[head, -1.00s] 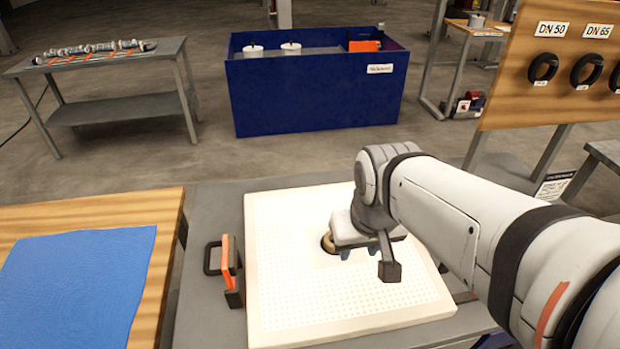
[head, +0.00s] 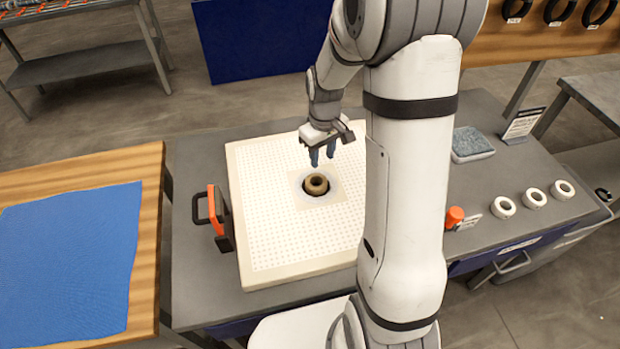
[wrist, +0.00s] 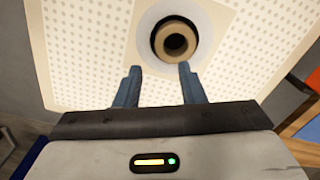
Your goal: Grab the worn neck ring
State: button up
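The worn neck ring (head: 316,184) is a brown ring in the black-edged centre hole of the white perforated filter plate (head: 262,240). In the wrist view the ring (wrist: 176,41) shows at the top, just beyond the fingertips and slightly right of centre between them. My gripper (head: 321,163) is above the plate, behind the ring in the head view, with its blue fingers pointing down. In the wrist view my gripper (wrist: 160,68) has its two fingers apart with nothing between them. The fingers appear clear of the ring.
An orange-and-black handle (head: 219,217) stands at the plate's left edge. Several white rings (head: 535,197), an orange-capped object (head: 454,216) and a grey pad (head: 470,143) lie on the bench at right. A blue cloth (head: 70,260) covers the wooden table at left.

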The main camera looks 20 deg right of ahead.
aim_at(323, 177)
jog(key=f, duration=0.5)
jog(key=f+p, duration=0.1)
jog(key=f, duration=0.1)
jog(key=shift+s+d+f, duration=0.1)
jog(key=shift+s+f, duration=0.05)
jog(key=shift+s, duration=0.1)
grip_shut()
